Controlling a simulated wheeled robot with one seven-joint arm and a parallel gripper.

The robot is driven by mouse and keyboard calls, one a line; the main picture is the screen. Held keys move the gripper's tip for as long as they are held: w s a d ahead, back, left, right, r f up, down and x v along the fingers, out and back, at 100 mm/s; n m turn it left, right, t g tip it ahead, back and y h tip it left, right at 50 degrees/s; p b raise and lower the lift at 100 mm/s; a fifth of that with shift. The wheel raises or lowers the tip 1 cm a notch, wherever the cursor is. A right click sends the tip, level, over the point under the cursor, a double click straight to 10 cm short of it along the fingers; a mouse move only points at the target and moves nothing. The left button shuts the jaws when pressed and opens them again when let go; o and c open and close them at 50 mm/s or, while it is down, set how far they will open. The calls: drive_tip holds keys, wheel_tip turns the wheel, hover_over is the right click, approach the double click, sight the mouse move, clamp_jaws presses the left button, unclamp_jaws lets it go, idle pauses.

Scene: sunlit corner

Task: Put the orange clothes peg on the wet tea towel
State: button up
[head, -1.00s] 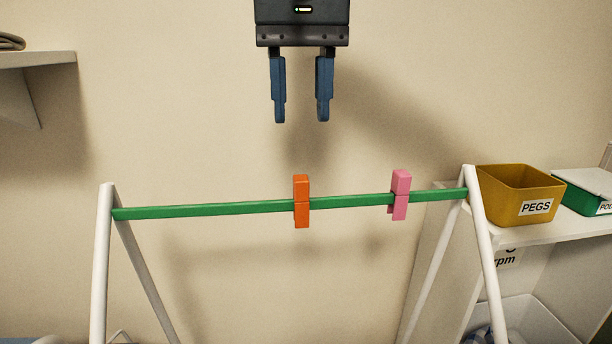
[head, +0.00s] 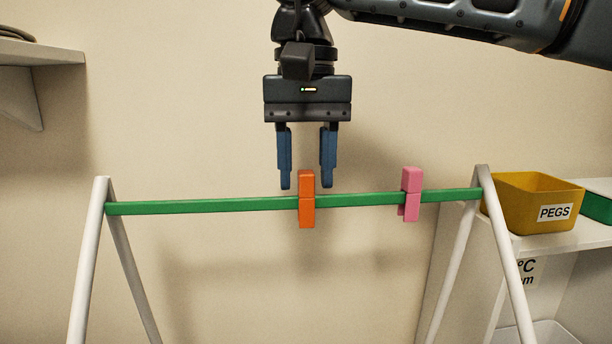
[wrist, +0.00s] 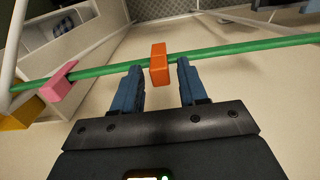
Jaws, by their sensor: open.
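The orange clothes peg (head: 306,200) is clipped upright on the green rail of the white drying frame. It also shows in the wrist view (wrist: 158,64), between and just beyond my fingertips. My gripper (head: 307,184) is open and empty, pointing down, with its blue fingertips on either side of the peg's top in the head view. In the wrist view my gripper (wrist: 157,72) has clear gaps on both sides of the peg. I see no tea towel for certain in these frames.
A pink peg (head: 411,194) is clipped on the green rail (head: 200,207) to the right. A yellow box labelled PEGS (head: 530,203) stands on a white shelf at the right. A grey shelf (head: 40,55) is on the left wall. The rail's left stretch is clear.

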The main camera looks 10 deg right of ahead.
sight(306, 172)
drive_tip(key=c, duration=0.7)
wheel_tip(306, 172, up, 7)
drive_tip(key=p, duration=0.5)
drive_tip(key=shift+r+p, duration=0.15)
drive_tip(key=shift+p, duration=0.25)
